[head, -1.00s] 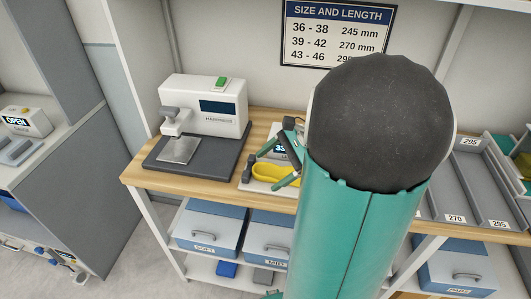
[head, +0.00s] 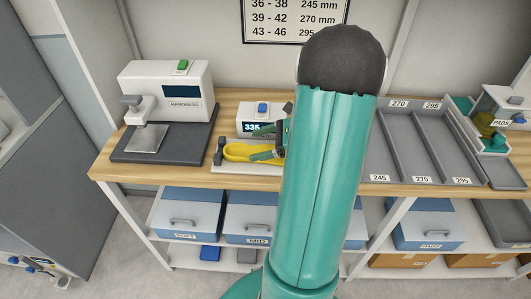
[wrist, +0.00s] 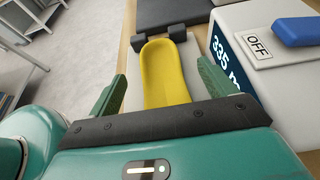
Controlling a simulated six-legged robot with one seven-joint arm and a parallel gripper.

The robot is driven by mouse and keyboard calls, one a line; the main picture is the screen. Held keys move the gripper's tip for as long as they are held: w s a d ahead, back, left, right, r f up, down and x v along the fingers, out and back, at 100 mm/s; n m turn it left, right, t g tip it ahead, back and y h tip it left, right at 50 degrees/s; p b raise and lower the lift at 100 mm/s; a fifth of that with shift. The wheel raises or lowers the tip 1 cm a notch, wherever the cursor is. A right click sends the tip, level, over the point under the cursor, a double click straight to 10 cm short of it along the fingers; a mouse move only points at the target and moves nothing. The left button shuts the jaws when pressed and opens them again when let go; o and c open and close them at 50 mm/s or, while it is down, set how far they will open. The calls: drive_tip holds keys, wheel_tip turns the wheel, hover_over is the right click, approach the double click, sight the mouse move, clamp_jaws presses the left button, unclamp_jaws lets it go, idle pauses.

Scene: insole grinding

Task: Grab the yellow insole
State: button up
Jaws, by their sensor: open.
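The yellow insole (wrist: 163,75) lies on a white measuring plate in the wrist view, its far end against dark grey stops (wrist: 158,38). In the head view the insole (head: 236,152) is partly hidden by my gripper and arm. My gripper (wrist: 163,88) is open, with one green finger on each side of the insole and gaps visible between. In the head view my gripper (head: 268,142) is over the right part of the insole. The near end of the insole is hidden by the gripper's dark bar in the wrist view.
The measuring device (head: 257,118) with a blue button and a display stands just behind the insole. A hardness tester (head: 165,90) is at the left on the wooden bench (head: 105,170). Grey sorting trays (head: 418,150) are at the right. Blue boxes (head: 190,215) stand below.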

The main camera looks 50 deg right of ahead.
sight(245, 153)
drive_tip(key=x, duration=0.5)
drive_tip(key=shift+a+f, duration=0.1)
drive_tip(key=shift+a, duration=0.1)
drive_tip(key=c, duration=1.1)
drive_tip(key=shift+c, duration=0.2)
